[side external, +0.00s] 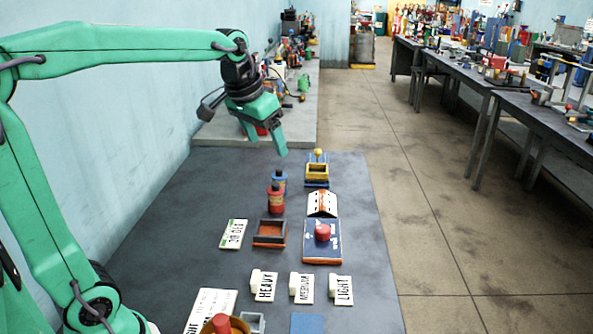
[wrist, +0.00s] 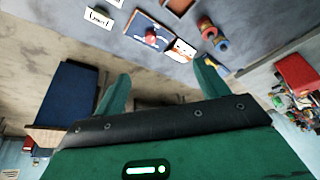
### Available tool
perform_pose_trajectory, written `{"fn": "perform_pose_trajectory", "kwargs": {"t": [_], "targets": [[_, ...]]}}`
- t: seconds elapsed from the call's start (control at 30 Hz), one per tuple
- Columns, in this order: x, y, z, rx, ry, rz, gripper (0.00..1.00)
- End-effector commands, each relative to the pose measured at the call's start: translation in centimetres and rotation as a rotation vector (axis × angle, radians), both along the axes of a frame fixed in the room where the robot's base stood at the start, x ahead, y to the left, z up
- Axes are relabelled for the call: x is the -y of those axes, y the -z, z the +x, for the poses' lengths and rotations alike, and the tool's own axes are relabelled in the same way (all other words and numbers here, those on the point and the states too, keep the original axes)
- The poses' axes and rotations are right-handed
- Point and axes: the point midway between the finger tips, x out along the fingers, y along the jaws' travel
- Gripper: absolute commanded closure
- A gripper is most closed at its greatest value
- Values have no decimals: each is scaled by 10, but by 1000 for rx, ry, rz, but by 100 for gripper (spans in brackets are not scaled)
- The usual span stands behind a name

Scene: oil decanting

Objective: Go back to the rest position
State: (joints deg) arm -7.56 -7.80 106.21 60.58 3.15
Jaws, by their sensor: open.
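My green gripper (side external: 266,143) hangs in the air above the far left part of the dark table (side external: 215,195), pointing down. Its jaws are apart with nothing between them. The wrist view also shows the two fingers of my gripper (wrist: 160,80) spread and empty. A red bottle (side external: 275,201) and a blue bottle (side external: 280,181) stand upright on the table, below and nearer the camera than the gripper. Two round red and blue shapes in the wrist view seem to be these bottles.
HEAVY (side external: 264,286), MEDIUM (side external: 301,288) and LIGHT (side external: 341,290) label blocks lie nearer. A wall (side external: 120,120) runs along the left.

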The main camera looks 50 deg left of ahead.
Motion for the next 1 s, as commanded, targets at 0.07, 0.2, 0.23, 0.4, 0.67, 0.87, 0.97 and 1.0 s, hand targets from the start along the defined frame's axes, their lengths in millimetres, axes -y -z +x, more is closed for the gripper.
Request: {"fn": "perform_pose_trajectory", "kwargs": {"t": [0.07,0.2,0.23,0.4,0.67,0.87,0.97,1.0], "targets": [[9,1,-20,14,10,0,27],[20,8,-51,37,25,-2,27],[22,10,-58,42,28,-1,27],[34,24,-94,69,45,-5,27],[47,53,-144,107,70,-10,27],[51,69,-164,124,80,-14,27],[52,72,-167,127,82,-15,27],[52,73,-168,127,83,-15,27]]}}
